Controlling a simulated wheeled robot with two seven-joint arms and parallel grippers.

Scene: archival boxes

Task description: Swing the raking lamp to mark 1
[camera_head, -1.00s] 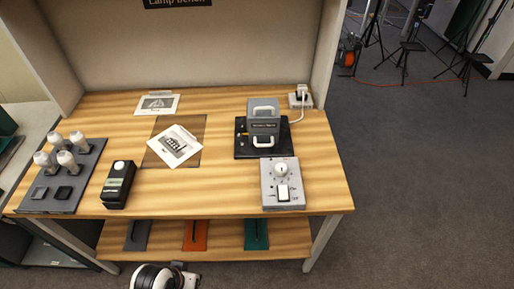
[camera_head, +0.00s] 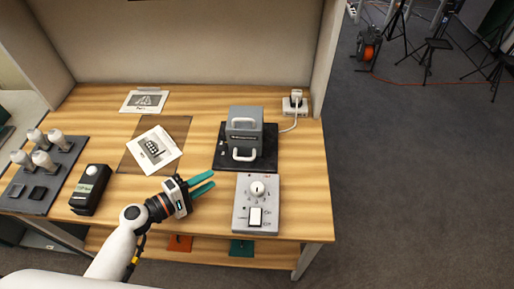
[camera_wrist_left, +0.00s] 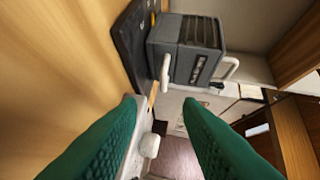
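The raking lamp (camera_head: 244,124) is a grey box with white handles on a black base plate (camera_head: 226,155), at the right half of the bench. In the left wrist view the lamp (camera_wrist_left: 190,48) shows beyond the fingers at the top. Small pale marks on the plate's left side are too small to read. My left gripper (camera_head: 212,181) is open and empty above the bench front, left of the control box and short of the lamp. Its teal fingers (camera_wrist_left: 163,110) stand apart in the wrist view. My right gripper is not seen.
A grey control box (camera_head: 244,209) with a knob and a switch stands in front of the lamp. A cable runs from the lamp to a socket (camera_head: 295,104). Left are a printed sheet (camera_head: 154,150), a black box (camera_head: 90,189) and several white bulbs on a dark tray (camera_head: 55,178).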

